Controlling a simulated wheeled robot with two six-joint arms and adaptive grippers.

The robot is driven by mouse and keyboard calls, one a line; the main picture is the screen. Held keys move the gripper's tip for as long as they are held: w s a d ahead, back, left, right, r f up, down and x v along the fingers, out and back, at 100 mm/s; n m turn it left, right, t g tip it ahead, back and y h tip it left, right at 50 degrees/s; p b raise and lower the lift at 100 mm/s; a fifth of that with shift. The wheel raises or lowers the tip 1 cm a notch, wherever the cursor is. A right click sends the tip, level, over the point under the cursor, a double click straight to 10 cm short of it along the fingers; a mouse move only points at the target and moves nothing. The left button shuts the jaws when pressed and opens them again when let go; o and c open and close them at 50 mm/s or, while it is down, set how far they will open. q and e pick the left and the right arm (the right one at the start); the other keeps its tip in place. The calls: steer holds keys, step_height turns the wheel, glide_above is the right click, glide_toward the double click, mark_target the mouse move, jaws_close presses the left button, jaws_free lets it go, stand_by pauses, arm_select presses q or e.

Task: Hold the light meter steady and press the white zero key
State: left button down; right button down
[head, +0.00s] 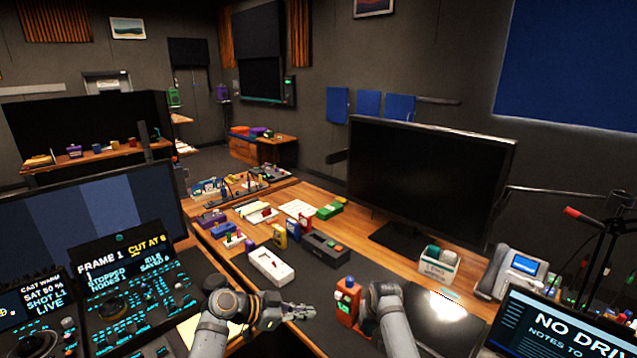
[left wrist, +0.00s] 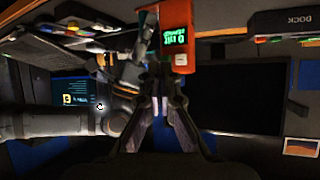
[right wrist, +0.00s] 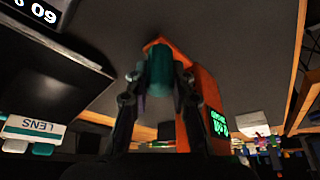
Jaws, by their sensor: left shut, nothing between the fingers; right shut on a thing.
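The orange light meter (head: 347,305) stands upright at the front of the desk. In the left wrist view the meter (left wrist: 205,22) shows a lit green display and a white key (left wrist: 180,60) on its face. My right gripper (right wrist: 158,85) is shut on the meter, around a teal rounded part (right wrist: 159,70); its fingers are mostly hidden in the head view. My left gripper (head: 312,312) is shut and empty, just left of the meter, with its fingertips pointing toward it. In the left wrist view its fingertips are close to the key side; I cannot tell whether they touch.
A white device (head: 270,267) and a dark dock box (head: 325,250) lie behind the meter. A large black monitor (head: 430,180) stands at the back right. A lens box (head: 437,266) and a desk phone (head: 513,272) stand to the right. Control panels (head: 130,295) fill the left.

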arm_select(q)
steer(key=s+a+r, duration=0.1)
steer(key=a+r, duration=0.3)
steer(key=shift+s+r, duration=0.15)
steer(key=shift+s, duration=0.25)
